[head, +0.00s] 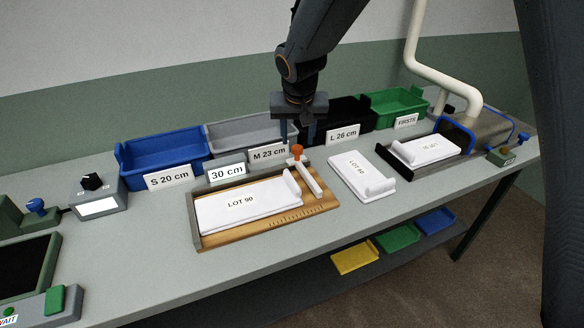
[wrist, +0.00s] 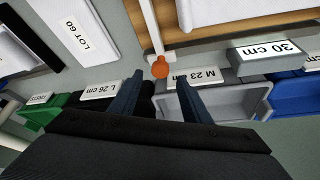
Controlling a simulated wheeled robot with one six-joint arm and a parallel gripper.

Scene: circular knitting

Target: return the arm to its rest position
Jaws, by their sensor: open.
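My gripper (head: 297,130) hangs from my arm over the back of the bench, above the gap between the grey bin and the black bin. Its two fingers (wrist: 158,97) are spread apart with nothing between them in the wrist view. An orange knob (wrist: 160,68) shows beyond the fingertips. In the head view the same orange knob (head: 297,149) tops a white slider (head: 305,176) on a wooden measuring board (head: 275,222). A white folded piece marked LOT 90 (head: 242,203) lies on the board, apart from my gripper.
Blue (head: 163,155), grey (head: 232,132), black (head: 338,113) and green (head: 397,103) bins line the back. Another white piece (head: 361,176) lies right of the board. A cream pipe (head: 437,76) rises at the right.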

